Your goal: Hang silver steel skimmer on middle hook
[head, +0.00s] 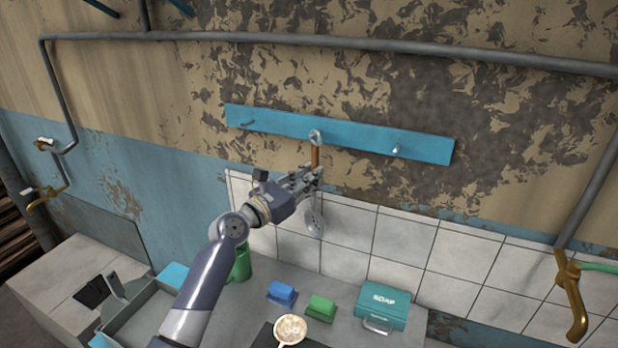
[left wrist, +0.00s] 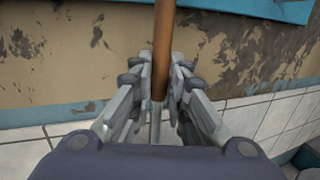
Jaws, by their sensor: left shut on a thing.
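The skimmer hangs upright in front of the wall, its brown handle (head: 315,156) rising to the middle hook (head: 315,136) and its silver bowl (head: 314,222) low. My left gripper (head: 312,178) is shut on the handle just below the blue hook rail (head: 365,138). The handle (left wrist: 162,45) also shows between the fingers (left wrist: 160,95) in the left wrist view. The handle's top end overlaps the middle hook in the head view; I cannot tell whether its loop is around the hook. My right gripper is not in view.
The rail's left hook (head: 247,124) and right hook (head: 396,149) are bare. A brass tap (head: 572,290) is at right.

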